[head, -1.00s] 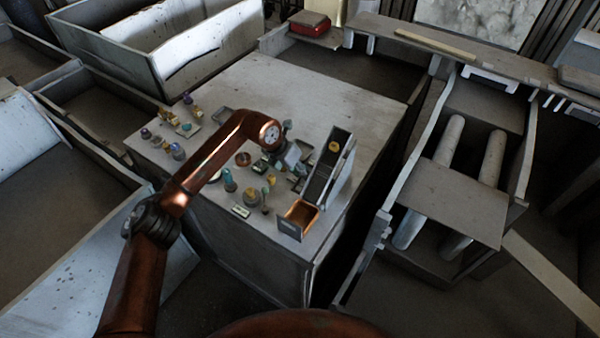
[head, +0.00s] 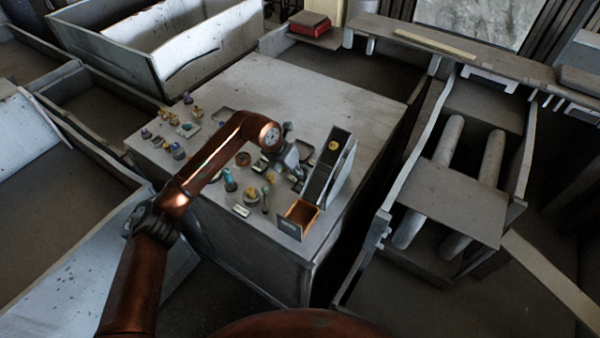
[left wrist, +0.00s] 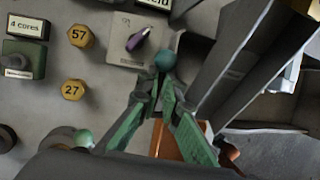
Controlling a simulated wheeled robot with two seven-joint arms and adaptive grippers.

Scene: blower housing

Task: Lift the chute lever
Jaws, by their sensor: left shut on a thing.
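A lever with a teal ball knob (left wrist: 165,60) stands beside the grey chute in the left wrist view. My left gripper (left wrist: 157,92) has its green-padded fingers closed in around the lever just below the ball. The fingers hide most of the stalk. In the head view, my left gripper (head: 296,171) is low at the left side of the chute (head: 321,176), and the lever is hard to make out there. The chute is a sloped grey channel with a yellow disc (head: 334,145) near its upper end. My right gripper is not in view.
A copper-lined tray (head: 300,213) sits at the chute's lower end. A purple dial (left wrist: 138,39) and yellow hexagons marked 57 (left wrist: 80,36) and 27 (left wrist: 73,90) are close by. Several small knobs crowd the left of the bench; the bench top (head: 300,92) behind is clear.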

